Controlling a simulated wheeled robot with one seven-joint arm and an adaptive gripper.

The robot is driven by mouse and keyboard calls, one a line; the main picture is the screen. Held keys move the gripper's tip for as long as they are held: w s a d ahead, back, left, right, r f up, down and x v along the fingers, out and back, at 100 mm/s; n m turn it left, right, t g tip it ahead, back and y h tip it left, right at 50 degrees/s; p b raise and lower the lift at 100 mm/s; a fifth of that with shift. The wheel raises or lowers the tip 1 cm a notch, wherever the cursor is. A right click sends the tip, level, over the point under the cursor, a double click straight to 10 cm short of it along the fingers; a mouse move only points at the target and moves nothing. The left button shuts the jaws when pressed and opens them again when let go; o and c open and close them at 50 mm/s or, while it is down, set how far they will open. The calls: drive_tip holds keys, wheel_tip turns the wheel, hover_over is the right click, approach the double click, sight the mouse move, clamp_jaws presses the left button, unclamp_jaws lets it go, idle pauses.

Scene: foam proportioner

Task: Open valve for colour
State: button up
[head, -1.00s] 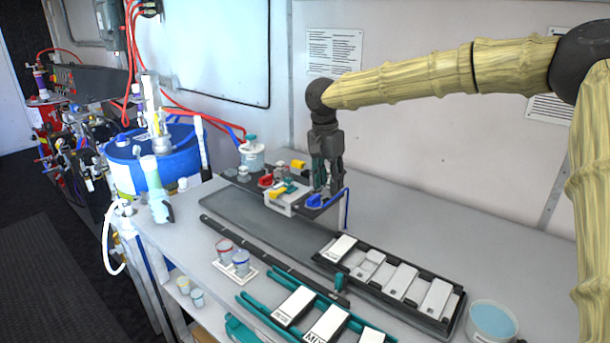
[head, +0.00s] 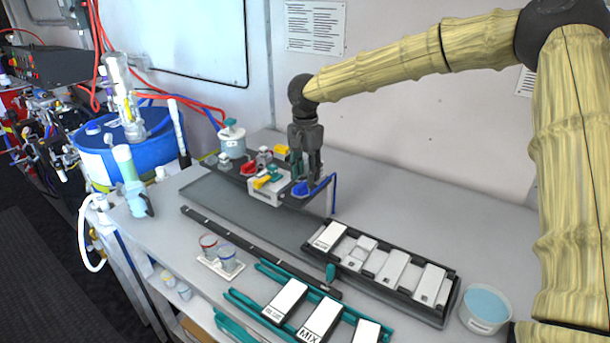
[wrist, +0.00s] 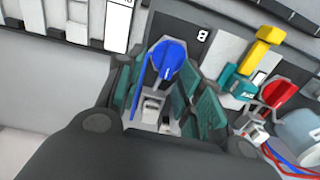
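A valve block (head: 264,196) with coloured handles sits at the back of the bench. A blue valve handle (head: 303,189) is at its right end; in the wrist view, the blue knob (wrist: 168,60) has a long blue lever pointing away from it. A red handle (head: 248,168) and a yellow handle with a teal part (head: 267,178) are to its left. My gripper (head: 306,176) points down over the blue handle. In the wrist view, its teal-padded fingers (wrist: 163,100) are apart, on either side of the blue knob's near part. Contact cannot be told.
A white jar with a teal lid (head: 232,142) stands left of the block. A blue drum (head: 125,160) is at the left. In front are a black rack of white labelled blocks (head: 380,265), teal rails (head: 270,305), cups (head: 218,252) and a tub (head: 487,308).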

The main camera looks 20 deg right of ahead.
sight(303, 181)
drive_tip(key=w+f, duration=0.2)
drive_tip(key=f, duration=0.1)
drive_tip(key=shift+w+a+f, duration=0.15)
drive_tip(key=shift+w+f, duration=0.05)
drive_tip(key=shift+w, duration=0.15)
drive_tip(key=shift+s, duration=0.4)
drive_tip(key=shift+s+d+r, duration=0.2)
drive_tip(key=shift+s+r, duration=0.25)
drive_tip(key=shift+s, duration=0.3)
drive_tip(key=shift+w+a+f, duration=0.1)
drive_tip(key=shift+w+f, duration=0.3)
drive_tip(key=shift+w, duration=0.1)
drive_tip(key=c, duration=0.5)
drive_tip(key=shift+w+f, duration=0.1)
drive_tip(key=shift+w, duration=0.05)
clamp_jaws()
